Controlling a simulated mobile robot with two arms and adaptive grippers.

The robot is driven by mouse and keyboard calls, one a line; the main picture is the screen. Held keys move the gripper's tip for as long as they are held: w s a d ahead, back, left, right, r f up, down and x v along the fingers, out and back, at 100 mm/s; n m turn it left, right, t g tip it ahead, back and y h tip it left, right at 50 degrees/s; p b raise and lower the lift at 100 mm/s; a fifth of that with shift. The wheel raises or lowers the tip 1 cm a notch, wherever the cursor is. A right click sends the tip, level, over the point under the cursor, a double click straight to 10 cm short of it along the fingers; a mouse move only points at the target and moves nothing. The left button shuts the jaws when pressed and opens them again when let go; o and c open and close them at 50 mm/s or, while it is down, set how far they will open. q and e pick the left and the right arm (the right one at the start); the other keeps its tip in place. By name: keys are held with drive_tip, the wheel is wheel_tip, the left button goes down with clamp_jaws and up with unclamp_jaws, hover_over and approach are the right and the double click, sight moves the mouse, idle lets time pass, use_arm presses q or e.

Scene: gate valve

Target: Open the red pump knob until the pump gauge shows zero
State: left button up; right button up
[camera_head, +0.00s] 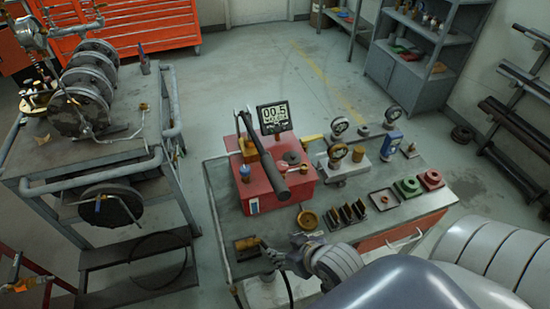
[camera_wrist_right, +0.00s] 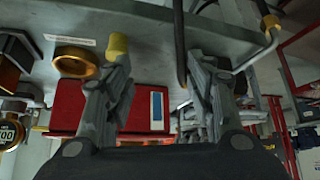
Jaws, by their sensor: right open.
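The red pump (camera_head: 275,185) stands on the grey workbench, with a black bar handle and a blue-topped knob (camera_head: 244,170) at its left. I cannot make out a separate red knob. My left gripper is not in view.
A brass round part (camera_head: 308,219) and a black-and-brass fitting (camera_head: 247,243) lie near my right gripper. Dial gauges (camera_head: 338,150), black upright plates (camera_head: 347,214) and a green block (camera_head: 408,187) stand to the right. A valve cart (camera_head: 90,160) stands left; the floor between is clear.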

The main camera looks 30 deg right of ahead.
drive_tip(key=w+d+r+t, duration=0.4)
drive_tip(key=w+d+t, duration=0.1)
drive_tip(key=w+t, duration=0.1)
drive_tip(key=t, duration=0.4)
approach(286, 169)
drive_tip(key=w, duration=0.1)
drive_tip(key=shift+m, duration=0.4)
drive_tip(key=w, duration=0.3)
drive_tip(key=w+p, duration=0.1)
drive_tip(key=w, duration=0.2)
drive_tip(key=w+p, duration=0.1)
drive_tip(key=w, duration=0.2)
drive_tip(key=shift+w+a+f, duration=0.15)
drive_tip(key=shift+w+a, duration=0.15)
drive_tip(key=shift+w+f+p, duration=0.1)
drive_tip(key=shift+w+p, duration=0.2)
drive_tip(key=shift+w, duration=0.3)
drive_tip(key=c, duration=1.1)
